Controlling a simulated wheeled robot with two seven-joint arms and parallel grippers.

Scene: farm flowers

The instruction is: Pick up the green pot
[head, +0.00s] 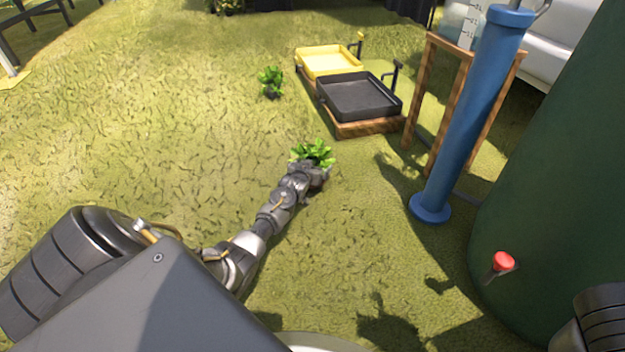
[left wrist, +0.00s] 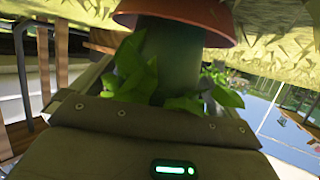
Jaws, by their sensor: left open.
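A leafy green plant (head: 313,152) stands on the grass in the middle of the head view. My left gripper (head: 316,172) is at the plant's base, open, and hides whatever pot is under the leaves. The left wrist view appears upside down. It shows a dark green cylinder (left wrist: 172,62), which looks like the pot, with an orange-brown rim (left wrist: 180,18) at its ground end and green leaves (left wrist: 140,78) around its other end. The fingertips are not clear there, and I cannot tell whether they touch the pot. My right gripper is not in view.
A second leafy plant (head: 270,80) stands farther back. A yellow tray (head: 330,68) and a black tray (head: 357,108) lie beyond the gripper. A blue post (head: 468,110) and a large dark green tank (head: 560,180) with a red knob (head: 503,261) stand right. The grass at left is open.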

